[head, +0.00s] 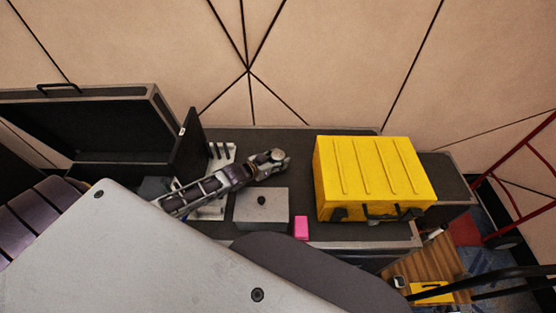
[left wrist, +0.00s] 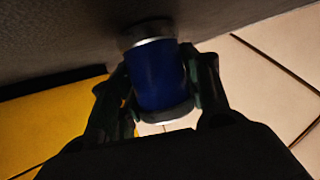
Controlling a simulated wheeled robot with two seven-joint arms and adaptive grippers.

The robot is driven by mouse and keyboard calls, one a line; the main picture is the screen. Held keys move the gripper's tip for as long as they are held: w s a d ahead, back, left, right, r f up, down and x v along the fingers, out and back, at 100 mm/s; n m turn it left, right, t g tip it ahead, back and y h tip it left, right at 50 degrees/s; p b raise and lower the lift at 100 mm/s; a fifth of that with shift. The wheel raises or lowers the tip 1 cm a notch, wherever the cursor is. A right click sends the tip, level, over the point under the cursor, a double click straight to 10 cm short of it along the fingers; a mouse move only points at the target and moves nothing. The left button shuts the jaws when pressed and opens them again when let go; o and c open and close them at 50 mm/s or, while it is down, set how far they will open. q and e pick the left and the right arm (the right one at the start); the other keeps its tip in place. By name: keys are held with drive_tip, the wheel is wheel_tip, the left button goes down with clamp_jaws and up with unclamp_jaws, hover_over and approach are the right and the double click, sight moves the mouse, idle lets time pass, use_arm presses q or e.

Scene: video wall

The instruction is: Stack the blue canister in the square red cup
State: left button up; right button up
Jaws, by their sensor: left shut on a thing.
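My left gripper (head: 268,160) reaches in from the left over the dark case top and points toward the back right. In the left wrist view the gripper (left wrist: 162,90) is shut on the blue canister (left wrist: 160,75), its fingers on both sides. The canister's silver-rimmed end is close to the dark surface; I cannot tell whether it touches. In the head view only a pale round end shows at the fingertips. A small square-sided pink thing (head: 301,228) stands near the front edge; I cannot tell whether it is the red cup. My right gripper is not in view.
A yellow case (head: 370,175) stands right of my gripper. A grey box with a black knob (head: 261,205) lies in front of it. A white rack (head: 220,155) and an open black case (head: 90,125) are at left. The wall is close behind.

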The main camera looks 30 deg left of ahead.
sight(273, 161)
use_arm(q)
drive_tip(key=o, duration=1.1)
drive_tip(key=shift+f, duration=0.1)
drive_tip(key=shift+r, duration=0.2)
drive_tip(key=shift+s+a, duration=0.1)
drive_tip(key=shift+s, duration=0.2)
drive_tip(key=shift+s+a+r, duration=0.15)
drive_tip(key=shift+s+r, duration=0.1)
drive_tip(key=shift+s, duration=0.2)
drive_tip(key=shift+s+a+r, duration=0.2)
drive_tip(key=shift+s+r, duration=0.05)
drive_tip(key=shift+s, duration=0.25)
drive_tip(key=shift+s+a+r, duration=0.15)
drive_tip(key=shift+s+r, duration=0.05)
drive_tip(key=shift+s, duration=0.25)
drive_tip(key=shift+s+a+r, duration=0.2)
drive_tip(key=shift+s, duration=0.35)
drive_tip(key=shift+s+a+r+p, duration=0.2)
drive_tip(key=shift+s+p, duration=0.1)
drive_tip(key=shift+s, duration=0.2)
drive_tip(key=shift+s+a+r, duration=0.15)
drive_tip(key=shift+s+r, duration=0.15)
drive_tip(key=shift+s, duration=0.2)
drive_tip(key=shift+o, duration=0.7)
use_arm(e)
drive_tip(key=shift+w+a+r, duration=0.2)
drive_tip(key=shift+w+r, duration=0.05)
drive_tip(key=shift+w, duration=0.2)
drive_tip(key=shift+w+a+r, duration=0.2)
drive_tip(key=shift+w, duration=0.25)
